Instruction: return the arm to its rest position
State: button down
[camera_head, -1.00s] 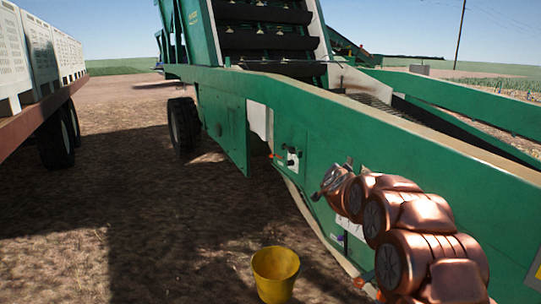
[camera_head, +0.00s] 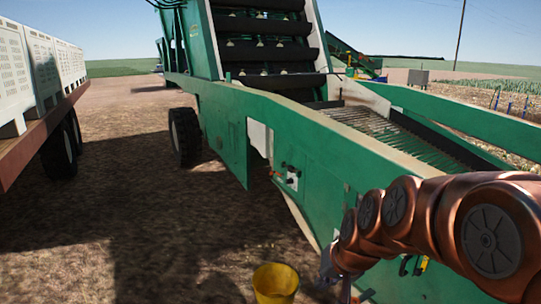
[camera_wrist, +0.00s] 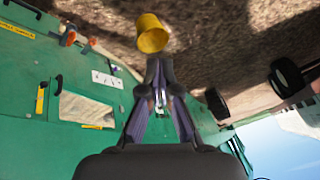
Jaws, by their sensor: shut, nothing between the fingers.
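My copper arm (camera_head: 400,218) comes in from the right in the head view, beside the green elevator's side wall. My gripper (camera_head: 335,278) hangs at the arm's far end, low in front of the wall and right of the yellow bucket (camera_head: 275,284); its fingers are hard to make out there. In the wrist view, my gripper (camera_wrist: 159,72) has its dark fingertips together with nothing held. The bucket (camera_wrist: 151,33) shows just beyond the fingertips in that picture, apart from them.
The green elevator (camera_head: 330,160) fills the right, with a dark slatted conveyor (camera_head: 263,55) and switches (camera_head: 292,177) on its side. A trailer (camera_head: 30,140) with white crates (camera_head: 40,65) stands at the left. Bare ground (camera_head: 125,190) between them is open.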

jog(key=s+d+r+g+h+p, duration=0.1)
jog(key=s+d+g+p, duration=0.2)
jog(key=s, duration=1.1)
jog(key=s+d+r+n+g+h+p, duration=0.1)
jog(key=s+d+g+p, duration=0.1)
jog(key=s, duration=1.2)
jog(key=shift+d+g+h+p, duration=0.3)
jog(key=shift+d+g+p, duration=0.1)
jog(key=shift+d+g, duration=0.45)
jog(key=c, duration=1.9)
grip_release()
jog(key=shift+r, duration=0.1)
